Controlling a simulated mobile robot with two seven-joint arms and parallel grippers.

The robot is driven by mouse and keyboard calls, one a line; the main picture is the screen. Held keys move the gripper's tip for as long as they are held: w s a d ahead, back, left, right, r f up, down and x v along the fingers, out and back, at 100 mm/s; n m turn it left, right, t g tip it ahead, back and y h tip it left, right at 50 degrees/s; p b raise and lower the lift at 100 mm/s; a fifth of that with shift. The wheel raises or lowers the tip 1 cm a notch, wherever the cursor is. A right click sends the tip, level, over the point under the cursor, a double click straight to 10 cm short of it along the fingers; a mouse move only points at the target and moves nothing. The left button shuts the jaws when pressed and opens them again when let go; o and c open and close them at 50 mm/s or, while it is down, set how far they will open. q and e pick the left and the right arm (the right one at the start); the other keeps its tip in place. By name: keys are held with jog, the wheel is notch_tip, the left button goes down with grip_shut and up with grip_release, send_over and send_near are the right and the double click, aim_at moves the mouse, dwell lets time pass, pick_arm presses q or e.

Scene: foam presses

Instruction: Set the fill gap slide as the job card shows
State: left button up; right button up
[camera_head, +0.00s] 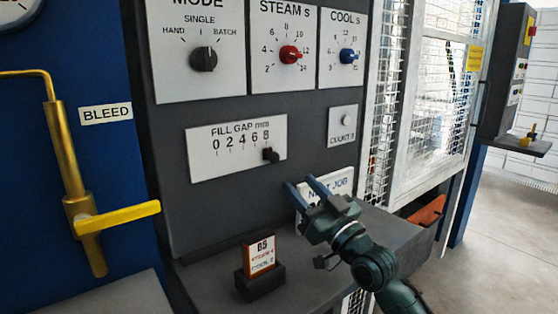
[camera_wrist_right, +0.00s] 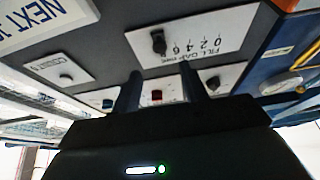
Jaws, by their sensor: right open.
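The fill gap slide is a white plate (camera_head: 237,149) marked 0 2 4 6 8 with a black knob (camera_head: 271,155) at its right end, near the 8. The wrist view shows the knob (camera_wrist_right: 158,41) too, ahead of my fingers. The job card (camera_head: 262,256) stands upright in a dark holder on the ledge; I read 85 at its top, and the smaller lines are hard to read. My right gripper (camera_head: 306,192) is open and empty, below and right of the slide knob, in front of the NEXT JOB plate. My left gripper is not in view.
The mode knob (camera_head: 204,58), red steam knob (camera_head: 290,55) and blue cool knob (camera_head: 348,56) sit above the slide. A brass bleed pipe with a yellow lever (camera_head: 118,217) is at left. A grey ledge (camera_head: 205,275) juts out below the panel.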

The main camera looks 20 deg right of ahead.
aim_at(275, 158)
jog(key=x, duration=0.8)
jog(key=shift+w+a+p, duration=0.15)
jog(key=shift+w+p, duration=0.1)
jog(key=shift+p, duration=0.15)
grip_shut()
